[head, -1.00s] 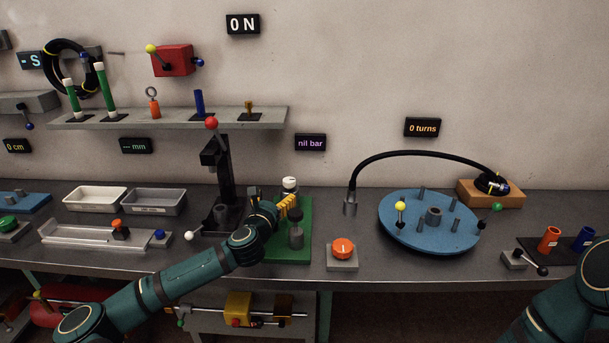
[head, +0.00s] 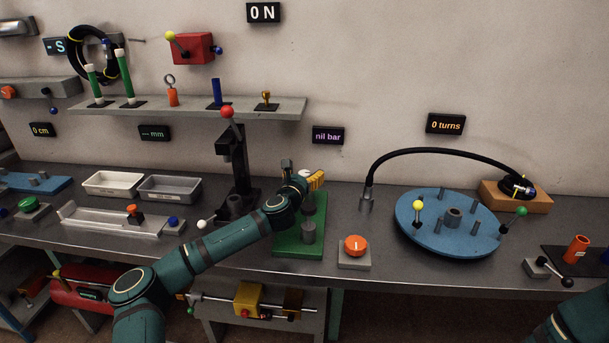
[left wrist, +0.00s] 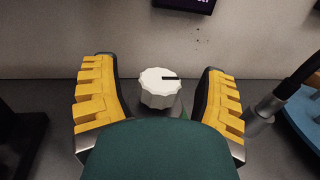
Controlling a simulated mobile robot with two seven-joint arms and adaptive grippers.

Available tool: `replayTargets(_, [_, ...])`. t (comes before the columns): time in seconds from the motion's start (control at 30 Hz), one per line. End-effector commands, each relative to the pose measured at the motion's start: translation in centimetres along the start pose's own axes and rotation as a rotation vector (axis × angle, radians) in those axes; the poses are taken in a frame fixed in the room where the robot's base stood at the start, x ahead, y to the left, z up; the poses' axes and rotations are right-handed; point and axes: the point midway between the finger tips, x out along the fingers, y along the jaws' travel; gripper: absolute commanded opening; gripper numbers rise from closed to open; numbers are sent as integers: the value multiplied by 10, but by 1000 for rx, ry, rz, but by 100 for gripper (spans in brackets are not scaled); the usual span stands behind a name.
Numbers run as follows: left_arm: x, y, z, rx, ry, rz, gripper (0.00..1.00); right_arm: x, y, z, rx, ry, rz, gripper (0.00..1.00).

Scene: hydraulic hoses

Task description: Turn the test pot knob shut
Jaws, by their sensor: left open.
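The test pot knob is a white, ribbed, round cap (left wrist: 160,88) with a black mark on top pointing right in the left wrist view. My left gripper (left wrist: 158,78) is open, with one yellow finger on each side of the knob and a visible gap on both sides. In the head view my left gripper (head: 315,180) is over the back of the green base plate (head: 290,244). There it hides most of the knob, leaving a sliver of white (head: 304,172). My right gripper is out of view.
A black stand with a red ball (head: 227,112) rises left of the green plate. An orange knob on a grey block (head: 355,246) stands to its right, then a blue disc (head: 447,238) with pegs and a black hose. The display behind reads nil bar (head: 328,135).

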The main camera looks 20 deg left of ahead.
Motion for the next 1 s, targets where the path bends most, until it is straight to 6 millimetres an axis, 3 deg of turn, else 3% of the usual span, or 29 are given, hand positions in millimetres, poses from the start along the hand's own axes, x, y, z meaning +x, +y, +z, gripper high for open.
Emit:
replayTargets(0.3, [2, 0, 0, 0, 0, 0, 74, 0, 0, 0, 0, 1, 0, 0])
replayTargets(0.5, [2, 0, 0, 0, 0, 0, 5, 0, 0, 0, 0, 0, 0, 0])
replayTargets(1.0, [2, 2, 1, 2, -1, -99, 4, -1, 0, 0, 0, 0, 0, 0])
